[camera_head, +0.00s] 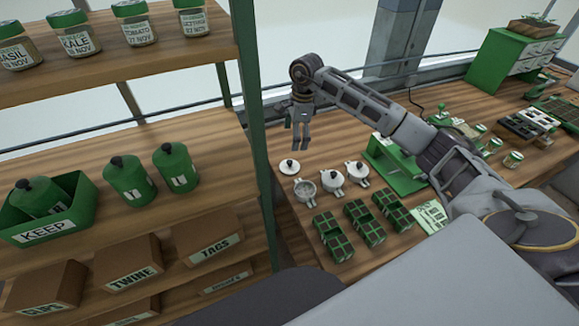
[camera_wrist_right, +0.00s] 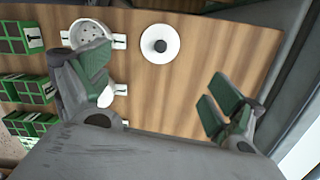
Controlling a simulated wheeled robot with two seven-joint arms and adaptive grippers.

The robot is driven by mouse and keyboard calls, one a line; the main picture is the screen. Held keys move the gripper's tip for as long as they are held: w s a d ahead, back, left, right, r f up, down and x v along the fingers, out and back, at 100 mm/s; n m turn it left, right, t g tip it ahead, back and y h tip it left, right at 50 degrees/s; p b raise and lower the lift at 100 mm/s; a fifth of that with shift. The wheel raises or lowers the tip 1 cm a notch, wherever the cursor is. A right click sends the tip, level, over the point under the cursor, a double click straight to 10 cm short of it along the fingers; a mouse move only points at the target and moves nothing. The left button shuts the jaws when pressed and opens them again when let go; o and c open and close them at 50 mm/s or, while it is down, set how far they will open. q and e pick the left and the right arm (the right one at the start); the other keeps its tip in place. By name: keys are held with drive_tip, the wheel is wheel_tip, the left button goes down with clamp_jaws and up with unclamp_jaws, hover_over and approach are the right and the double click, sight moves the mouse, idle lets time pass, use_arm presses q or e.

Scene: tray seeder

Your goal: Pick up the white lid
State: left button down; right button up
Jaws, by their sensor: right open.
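A round white lid with a black knob (camera_head: 290,167) lies on the wooden bench near its left end. In the right wrist view the white lid (camera_wrist_right: 160,57) lies flat on bare wood, beyond the fingers. An open white pot (camera_head: 306,192) stands beside it, and this pot (camera_wrist_right: 75,40) is partly behind a finger in the wrist view. My right gripper (camera_head: 301,146) is above the bench, higher than the lid and behind it in the head view. Its fingers (camera_wrist_right: 160,88) are wide apart with nothing between them. My left gripper is out of view.
Two lidded white pots (camera_head: 332,179) (camera_head: 356,171) stand right of the open pot. Green seed trays (camera_head: 365,222) lie in front. A green stand (camera_head: 395,170) is to the right. The shelf's green post (camera_head: 252,110) rises left of the bench.

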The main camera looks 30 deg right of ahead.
sight(290, 161)
drive_tip(key=f, duration=0.5)
drive_tip(key=a+f, duration=0.1)
drive_tip(key=f, duration=0.1)
drive_tip(key=shift+f+p, duration=0.15)
drive_tip(key=shift+p, duration=0.25)
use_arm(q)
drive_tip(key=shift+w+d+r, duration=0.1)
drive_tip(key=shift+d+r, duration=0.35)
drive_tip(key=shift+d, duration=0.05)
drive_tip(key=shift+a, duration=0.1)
use_arm(e)
drive_tip(key=shift+f, duration=0.1)
drive_tip(key=shift+w+a+f+p, duration=0.15)
drive_tip(key=shift+f+p, duration=0.15)
drive_tip(key=shift+f, duration=0.3)
drive_tip(key=shift+w+a+f+p, duration=0.1)
drive_tip(key=shift+a+f+p, duration=0.1)
drive_tip(key=shift+f, duration=0.75)
drive_tip(key=shift+a+f+p, duration=0.1)
drive_tip(key=shift+f+p, duration=0.1)
drive_tip(key=shift+f, duration=0.7)
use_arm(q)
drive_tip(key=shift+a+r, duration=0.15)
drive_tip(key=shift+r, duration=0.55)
use_arm(e)
drive_tip(key=shift+c, duration=0.4)
drive_tip(key=c, duration=0.9)
